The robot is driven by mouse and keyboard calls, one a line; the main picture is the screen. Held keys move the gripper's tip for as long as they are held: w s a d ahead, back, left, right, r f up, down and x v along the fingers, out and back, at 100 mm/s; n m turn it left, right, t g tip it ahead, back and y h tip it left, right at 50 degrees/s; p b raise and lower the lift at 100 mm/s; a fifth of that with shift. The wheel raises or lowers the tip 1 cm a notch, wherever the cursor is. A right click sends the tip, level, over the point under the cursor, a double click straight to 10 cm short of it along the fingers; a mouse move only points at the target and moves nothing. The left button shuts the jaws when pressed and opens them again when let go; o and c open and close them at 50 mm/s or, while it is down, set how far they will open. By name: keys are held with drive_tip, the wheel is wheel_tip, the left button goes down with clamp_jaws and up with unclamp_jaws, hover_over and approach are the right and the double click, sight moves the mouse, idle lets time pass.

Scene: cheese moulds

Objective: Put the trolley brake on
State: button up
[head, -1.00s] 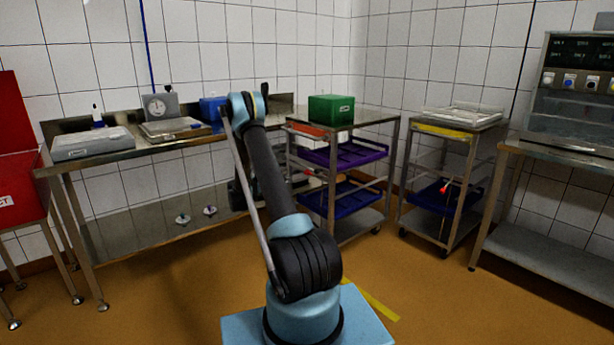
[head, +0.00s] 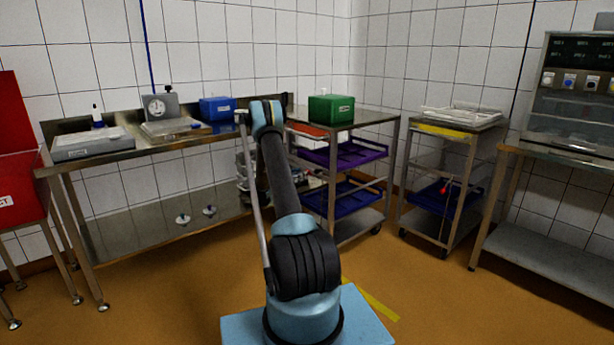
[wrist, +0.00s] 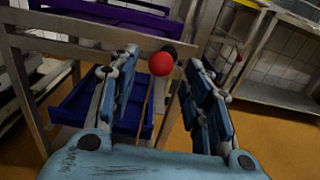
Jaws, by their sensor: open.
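A red ball knob (wrist: 161,63) shows in the wrist view between the fingertips of my gripper (wrist: 162,58). A thin lever runs down below the knob, and a dark round part sits just behind it. My gripper is open, with a finger on each side of the knob; I cannot tell whether either touches it. Behind is a steel trolley with a purple tray (wrist: 105,15) above a blue tray (wrist: 105,108). In the head view this trolley (head: 333,190) stands mid-picture, and my arm hides part of its left side.
A second trolley (head: 468,137) with its own red knob (head: 444,189) stands to the right. A green box (head: 331,109) sits on the first trolley's top. A steel bench (head: 80,190) runs along the left wall. Orange floor lies open in front.

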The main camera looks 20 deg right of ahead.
drive_tip(key=shift+x, duration=2.6)
clamp_jaws()
drive_tip(key=shift+w+a, duration=0.1)
drive_tip(key=shift+a, duration=0.05)
